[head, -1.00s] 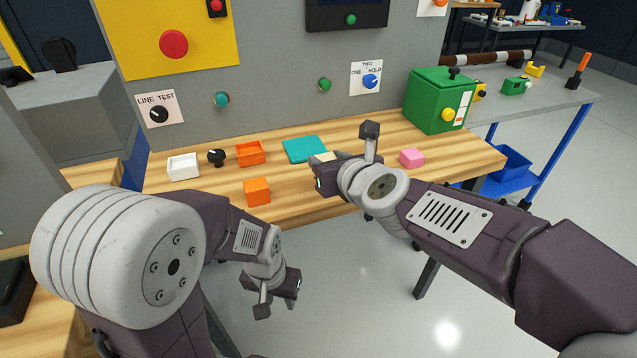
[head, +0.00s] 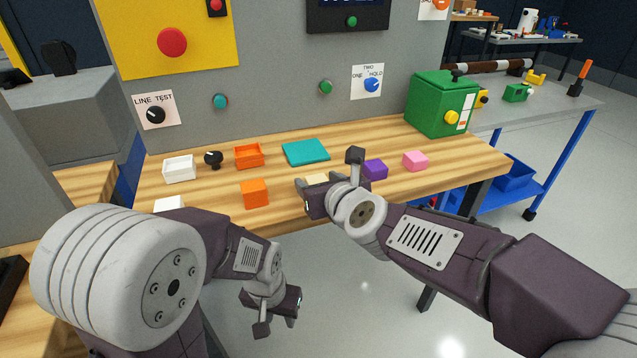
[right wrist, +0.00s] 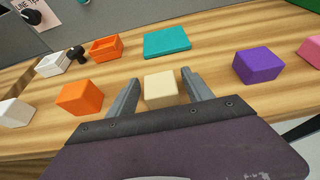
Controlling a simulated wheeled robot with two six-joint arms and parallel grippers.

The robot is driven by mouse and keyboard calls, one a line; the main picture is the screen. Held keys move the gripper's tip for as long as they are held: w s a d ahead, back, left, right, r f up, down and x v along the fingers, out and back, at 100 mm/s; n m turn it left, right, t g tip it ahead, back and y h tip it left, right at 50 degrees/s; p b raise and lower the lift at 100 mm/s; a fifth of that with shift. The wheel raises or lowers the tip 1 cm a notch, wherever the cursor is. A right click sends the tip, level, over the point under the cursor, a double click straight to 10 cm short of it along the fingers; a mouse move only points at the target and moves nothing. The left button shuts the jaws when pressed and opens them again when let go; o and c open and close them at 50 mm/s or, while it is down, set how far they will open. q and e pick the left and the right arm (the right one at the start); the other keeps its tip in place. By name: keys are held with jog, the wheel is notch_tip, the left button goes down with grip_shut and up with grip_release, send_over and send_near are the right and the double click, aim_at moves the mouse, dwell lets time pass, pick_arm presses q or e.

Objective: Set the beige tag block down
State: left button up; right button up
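The beige tag block (head: 317,179) shows near the front of the wooden bench, partly hidden by my right gripper (head: 306,196). In the right wrist view, the beige block (right wrist: 160,88) stands between the two fingers, with a narrow gap on each side. My right gripper (right wrist: 162,76) is open around it. The block looks to rest on the bench top, though its base is partly hidden. My left gripper (head: 296,301) hangs low in front of the bench, away from the blocks; its fingers are too small to read.
An orange block (head: 255,194) lies left of the beige block and a purple block (head: 376,169) right. A pink block (head: 415,160), teal plate (head: 306,152), orange tray (head: 249,155), white tray (head: 180,168) and green box (head: 440,105) stand around. Bare wood lies between them.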

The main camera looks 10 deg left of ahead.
jog(key=shift+r, duration=0.25)
jog(key=shift+s+d+r+p, duration=0.15)
jog(key=shift+s+p, duration=0.1)
jog(key=shift+p, duration=0.1)
jog(key=p+v, duration=0.4)
jog(key=v, duration=0.7)
jog(key=shift+s+d, duration=0.15)
jog(key=shift+d, duration=0.05)
